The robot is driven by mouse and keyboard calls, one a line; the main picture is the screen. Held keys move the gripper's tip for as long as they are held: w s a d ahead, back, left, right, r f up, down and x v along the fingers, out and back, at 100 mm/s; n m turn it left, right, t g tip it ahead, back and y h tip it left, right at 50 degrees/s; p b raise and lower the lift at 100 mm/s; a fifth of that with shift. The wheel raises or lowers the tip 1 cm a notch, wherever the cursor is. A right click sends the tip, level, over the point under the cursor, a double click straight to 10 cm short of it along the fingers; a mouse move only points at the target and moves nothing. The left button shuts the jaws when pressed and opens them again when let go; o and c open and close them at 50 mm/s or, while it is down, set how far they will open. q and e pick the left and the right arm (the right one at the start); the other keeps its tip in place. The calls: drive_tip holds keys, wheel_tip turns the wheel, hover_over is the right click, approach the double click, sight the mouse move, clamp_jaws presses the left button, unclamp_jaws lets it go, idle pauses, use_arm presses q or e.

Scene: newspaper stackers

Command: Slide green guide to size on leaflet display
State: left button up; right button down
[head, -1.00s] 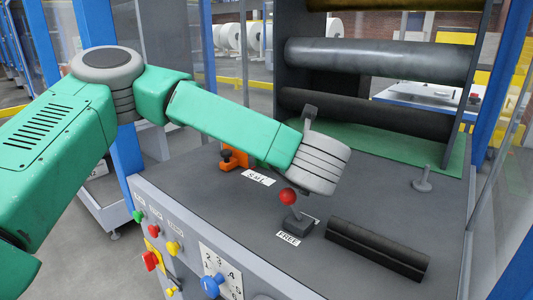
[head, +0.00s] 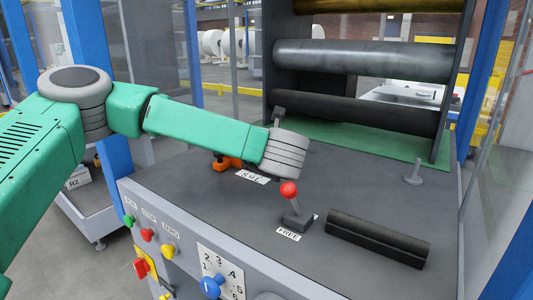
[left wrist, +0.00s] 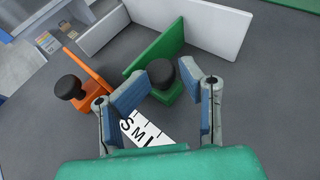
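The green guide (left wrist: 160,48) stands on the grey deck in the left wrist view, with a black knob (left wrist: 160,72) on its near end. My left gripper (left wrist: 168,82) is open, with the knob between its fingertips; I cannot tell whether the pads touch it. The white size label (left wrist: 146,128) with S and M shows between the fingers, partly hidden. It also shows in the head view (head: 253,176). In the head view my left wrist hides the gripper fingers and the green guide. My right gripper is not in view.
An orange guide (left wrist: 88,72) with a black knob (left wrist: 69,88) stands left of my gripper. White panels (left wrist: 215,30) stand behind. A red-topped lever (head: 289,190), a black bar (head: 376,238) and a metal post (head: 413,173) stand on the deck to the right. Rollers (head: 365,62) are behind.

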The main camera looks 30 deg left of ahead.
use_arm(q)
drive_tip(key=shift+w+a+f, duration=0.2)
drive_tip(key=shift+a+f, duration=0.1)
drive_tip(key=shift+a, duration=0.25)
drive_tip(key=shift+w+d, duration=0.1)
drive_tip(key=shift+d, duration=0.1)
clamp_jaws()
drive_tip(key=shift+d+r, duration=0.2)
drive_tip(key=shift+d, duration=0.3)
drive_tip(key=shift+d+f, duration=0.1)
drive_tip(key=shift+d, duration=0.6)
unclamp_jaws()
drive_tip(key=shift+s, duration=0.2)
drive_tip(key=shift+s+r, duration=0.2)
drive_tip(key=shift+r, duration=0.1)
drive_tip(key=shift+w+a+f, duration=0.1)
drive_tip(key=shift+a+f, duration=0.15)
drive_tip(key=v, duration=0.7)
drive_tip(key=shift+d+r, duration=0.1)
drive_tip(key=shift+d, duration=0.05)
